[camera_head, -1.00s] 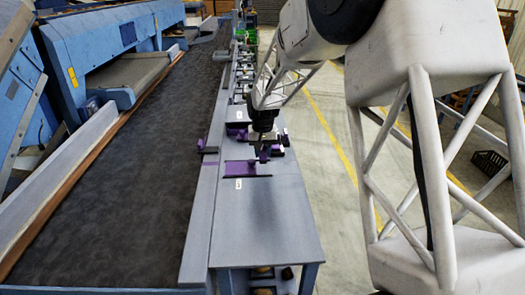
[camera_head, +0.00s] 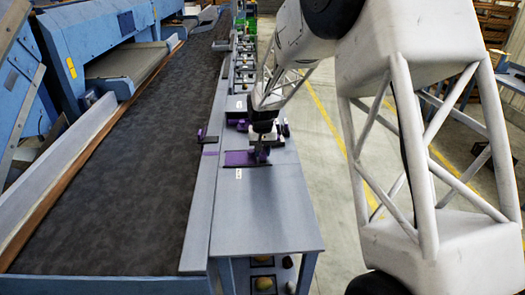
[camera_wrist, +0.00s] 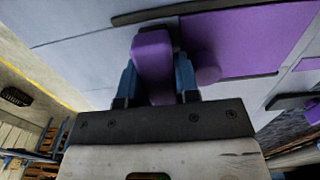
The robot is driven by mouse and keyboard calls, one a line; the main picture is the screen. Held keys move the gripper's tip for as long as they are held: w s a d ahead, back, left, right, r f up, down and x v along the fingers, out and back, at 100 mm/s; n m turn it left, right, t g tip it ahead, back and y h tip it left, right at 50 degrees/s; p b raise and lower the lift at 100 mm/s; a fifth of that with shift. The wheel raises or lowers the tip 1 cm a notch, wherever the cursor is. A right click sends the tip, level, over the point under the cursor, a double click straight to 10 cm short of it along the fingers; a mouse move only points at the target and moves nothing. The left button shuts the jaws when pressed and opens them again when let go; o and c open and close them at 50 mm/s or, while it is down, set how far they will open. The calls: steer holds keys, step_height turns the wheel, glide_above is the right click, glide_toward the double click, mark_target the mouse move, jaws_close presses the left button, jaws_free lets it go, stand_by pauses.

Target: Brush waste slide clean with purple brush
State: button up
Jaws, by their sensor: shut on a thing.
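My gripper (camera_wrist: 156,82) has its two blue fingers on either side of an upright purple block, which looks like the purple brush's handle (camera_wrist: 152,55), and is shut on it. The brush's bristles cannot be made out. In the head view my gripper (camera_head: 262,150) is low over the grey bench, at the right end of a flat purple panel (camera_head: 238,158). The panel also shows in the wrist view (camera_wrist: 245,40), with a dark strip along its edge and a round purple knob beside the handle. I cannot tell for certain which part is the waste slide.
A wide dark conveyor belt (camera_head: 120,170) runs along the left of the grey bench (camera_head: 265,215). A small purple-and-dark part (camera_head: 206,136) sits on the bench's left rail. The near end of the bench is clear.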

steer(key=shift+s+a+f, duration=0.1)
steer(key=shift+a+f, duration=0.05)
steer(key=shift+f, duration=0.15)
steer(key=shift+r, duration=0.1)
stand_by(0.3)
steer(key=shift+d+r, duration=0.15)
steer(key=shift+r, duration=1.05)
steer(key=shift+d+r, duration=0.2)
steer(key=shift+r, duration=1)
steer(key=shift+d+r, duration=0.15)
steer(key=shift+r, duration=1.05)
steer(key=shift+w, duration=0.2)
